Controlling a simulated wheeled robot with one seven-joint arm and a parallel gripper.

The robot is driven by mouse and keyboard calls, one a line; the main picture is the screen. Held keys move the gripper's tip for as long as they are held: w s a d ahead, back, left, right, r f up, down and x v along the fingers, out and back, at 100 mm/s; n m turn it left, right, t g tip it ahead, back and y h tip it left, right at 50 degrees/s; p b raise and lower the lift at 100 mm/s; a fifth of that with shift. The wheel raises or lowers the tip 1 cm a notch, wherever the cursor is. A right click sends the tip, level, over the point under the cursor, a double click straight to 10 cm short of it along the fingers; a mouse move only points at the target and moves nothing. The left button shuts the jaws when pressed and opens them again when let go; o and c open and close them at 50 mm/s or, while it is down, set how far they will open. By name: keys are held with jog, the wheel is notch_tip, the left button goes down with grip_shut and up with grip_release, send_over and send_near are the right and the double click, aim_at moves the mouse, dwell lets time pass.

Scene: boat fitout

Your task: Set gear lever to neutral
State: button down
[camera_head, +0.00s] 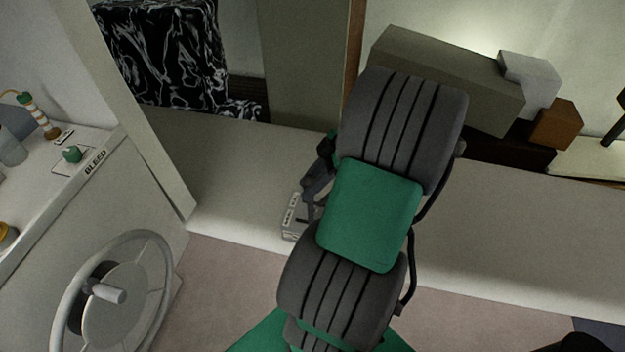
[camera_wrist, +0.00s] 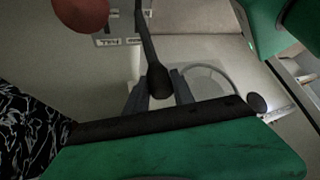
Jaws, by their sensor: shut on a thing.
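In the wrist view the gear lever (camera_wrist: 150,55) is a dark rod with a thicker black grip, rising from a pale labelled plate (camera_wrist: 108,40); the labels are too small to read surely. My gripper (camera_wrist: 160,88) is shut on the lever's black grip, which lies between its two grey fingers. In the head view the pale lever box (camera_head: 290,218) stands at the edge of the white ledge, partly hidden behind my arm. My gripper (camera_head: 313,185) shows there as a dark shape over the box. The lever's slot position cannot be told.
A round red knob (camera_wrist: 80,14) is close beside the lever in the wrist view. A steering wheel (camera_head: 165,260) and a console marked BLEED (camera_head: 98,160) are at left. Boxes (camera_head: 440,75) stand at the back right. The ledge (camera_head: 520,215) right of my arm is clear.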

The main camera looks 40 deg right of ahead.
jog(key=shift+s+f, duration=0.1)
jog(key=shift+s, duration=0.15)
jog(key=c, duration=1.1)
grip_release()
jog(key=shift+c, duration=0.2)
jog(key=shift+d, duration=0.1)
jog(key=p+v, duration=0.2)
jog(key=v, duration=0.5)
jog(key=shift+d+r, duration=0.2)
jog(key=shift+r, duration=0.15)
